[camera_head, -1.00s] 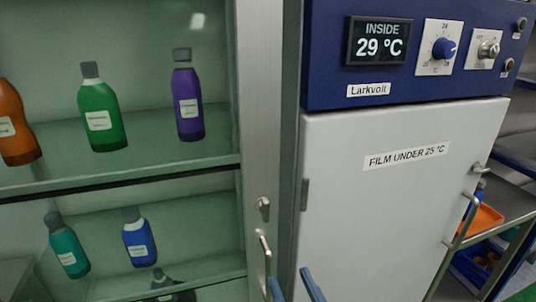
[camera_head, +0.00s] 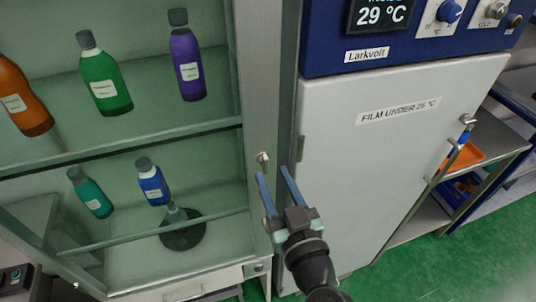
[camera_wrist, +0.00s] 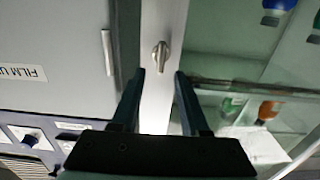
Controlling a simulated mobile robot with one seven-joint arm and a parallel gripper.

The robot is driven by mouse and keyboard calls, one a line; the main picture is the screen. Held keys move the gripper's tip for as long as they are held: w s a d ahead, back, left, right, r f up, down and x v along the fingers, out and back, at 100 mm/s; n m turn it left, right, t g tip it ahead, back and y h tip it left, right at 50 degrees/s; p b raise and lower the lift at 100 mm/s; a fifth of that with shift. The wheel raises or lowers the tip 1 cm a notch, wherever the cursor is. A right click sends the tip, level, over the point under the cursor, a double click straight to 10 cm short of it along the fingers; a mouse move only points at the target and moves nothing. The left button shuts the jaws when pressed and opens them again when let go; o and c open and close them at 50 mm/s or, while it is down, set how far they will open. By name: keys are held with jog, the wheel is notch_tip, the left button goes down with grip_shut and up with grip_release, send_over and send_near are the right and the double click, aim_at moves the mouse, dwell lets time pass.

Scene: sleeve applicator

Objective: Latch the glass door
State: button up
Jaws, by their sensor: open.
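The glass door (camera_head: 120,142) fronts the cabinet at left in the head view, with bottles visible behind it. Its small metal latch (camera_head: 262,158) sits on the pale upright frame at the right edge. In the wrist view the latch (camera_wrist: 160,55) is a short lever lying along the frame. My gripper (camera_head: 272,172) is open and empty, its blue fingers pointing up at the frame just below the latch. In the wrist view the latch appears ahead, centred between the fingertips (camera_wrist: 160,73). I see no contact.
A white cabinet (camera_head: 385,170) labelled "FILM UNDER 25 °C" stands close at the right, under a blue panel with a display (camera_head: 380,12) reading 29 °C. A metal side table (camera_head: 490,150) stands further right. Green floor (camera_head: 430,265) is clear in front.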

aim_at(267, 163)
jog(key=shift+p+x, duration=0.65)
jog(key=shift+x, duration=1.35)
grip_shut()
